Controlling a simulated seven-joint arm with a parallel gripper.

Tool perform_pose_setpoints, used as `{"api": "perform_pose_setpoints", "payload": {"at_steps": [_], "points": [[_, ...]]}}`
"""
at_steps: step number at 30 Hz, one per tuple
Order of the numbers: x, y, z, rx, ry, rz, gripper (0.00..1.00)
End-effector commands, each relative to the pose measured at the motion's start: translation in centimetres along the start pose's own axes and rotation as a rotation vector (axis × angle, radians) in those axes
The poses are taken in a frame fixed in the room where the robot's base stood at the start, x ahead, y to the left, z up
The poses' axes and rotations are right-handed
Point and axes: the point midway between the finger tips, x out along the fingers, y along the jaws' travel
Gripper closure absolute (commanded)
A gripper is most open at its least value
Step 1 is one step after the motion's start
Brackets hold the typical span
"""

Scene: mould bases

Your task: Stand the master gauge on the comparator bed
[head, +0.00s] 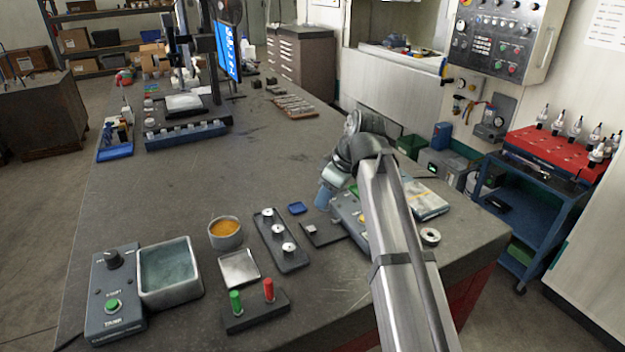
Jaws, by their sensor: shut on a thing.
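My gripper (331,184) points down over the right part of the bench, under my bent wrist. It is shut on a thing. A small blue-grey cylindrical piece (324,196) shows at its tips, above the bench top; I cannot tell for certain whether it is the master gauge. My wrist and arm hide part of the hold and the bench behind. A small dark plate with a silver block (310,229) lies just below the gripper in the picture. I cannot tell which thing is the comparator bed.
A dark rack with silver knobs (268,220), a small blue tray (297,208), an orange-filled bowl (225,232), a grey tub (168,272), a button box (113,306) and a red-and-green peg block (253,308) stand in front. The bench middle (215,180) is clear.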

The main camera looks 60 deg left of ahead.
Motion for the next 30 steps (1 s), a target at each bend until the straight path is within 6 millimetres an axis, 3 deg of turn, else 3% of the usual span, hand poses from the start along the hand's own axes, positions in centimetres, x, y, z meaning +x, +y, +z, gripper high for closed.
{"api": "perform_pose_setpoints", "payload": {"at_steps": [8,30], "points": [[0.7,-0.1,0.5,-0.001,0.001,0.000,1.00],[5.2,-0.1,2.4,-0.001,0.000,0.000,1.00]]}}
